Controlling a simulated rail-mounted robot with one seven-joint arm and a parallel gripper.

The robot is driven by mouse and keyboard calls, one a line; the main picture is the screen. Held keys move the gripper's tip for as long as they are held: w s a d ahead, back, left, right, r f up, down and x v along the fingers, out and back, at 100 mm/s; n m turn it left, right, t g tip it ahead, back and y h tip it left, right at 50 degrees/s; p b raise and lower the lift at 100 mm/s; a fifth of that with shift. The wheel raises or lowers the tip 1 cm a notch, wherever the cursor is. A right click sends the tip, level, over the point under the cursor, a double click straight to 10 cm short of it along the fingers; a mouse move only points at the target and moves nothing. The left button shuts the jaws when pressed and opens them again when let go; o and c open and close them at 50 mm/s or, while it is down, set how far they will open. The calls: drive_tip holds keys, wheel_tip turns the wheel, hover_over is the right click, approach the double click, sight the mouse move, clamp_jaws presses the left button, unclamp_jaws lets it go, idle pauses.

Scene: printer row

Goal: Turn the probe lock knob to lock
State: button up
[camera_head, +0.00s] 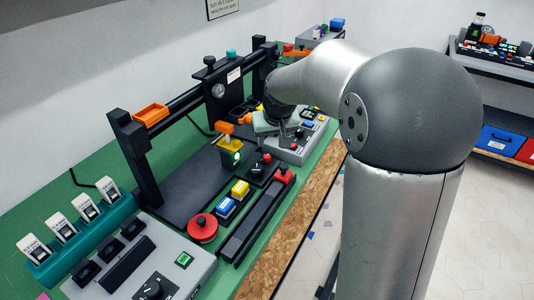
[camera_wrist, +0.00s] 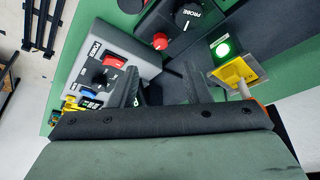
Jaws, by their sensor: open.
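The fingertips point toward the red knob and the probe knob and appear clear of both. In the head view my gripper (camera_head: 270,125) hangs over the bench near the dark block, and my wrist covers part of that area. The knob's lock setting cannot be read.
A lit green button (camera_wrist: 223,50) and a yellow part (camera_wrist: 238,72) sit to the right. A grey control box (camera_wrist: 112,68) with red and blue buttons is left. In the head view a black gantry (camera_head: 140,160), red knob (camera_head: 202,228) and teal rack (camera_head: 75,240) stand around.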

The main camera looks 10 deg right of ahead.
sight(267, 157)
drive_tip(key=x, duration=0.9)
drive_tip(key=shift+f, duration=0.3)
clamp_jaws()
